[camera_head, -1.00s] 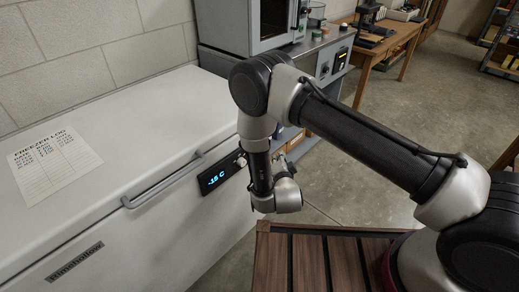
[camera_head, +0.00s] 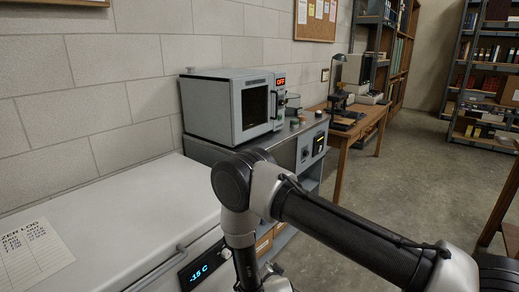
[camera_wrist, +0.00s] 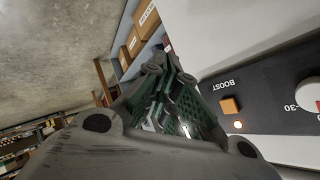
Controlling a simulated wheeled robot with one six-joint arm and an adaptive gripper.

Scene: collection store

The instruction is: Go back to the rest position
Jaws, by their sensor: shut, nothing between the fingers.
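My gripper (camera_wrist: 168,74) shows in the wrist view with its fingers together and nothing between them. It is close to the dark control panel (camera_wrist: 265,98) of the white chest freezer (camera_head: 120,222), and no contact is visible. In the head view my arm hangs bent at the freezer's front right corner. The gripper itself is below the frame's edge there.
The freezer display (camera_head: 201,272) reads -15 C. The panel has an orange BOOST button (camera_wrist: 230,106) and a knob (camera_wrist: 309,94). A grey oven (camera_head: 228,105) stands on a bench behind. A wooden table (camera_head: 347,125) and shelves (camera_head: 490,75) are farther back. The floor between is clear.

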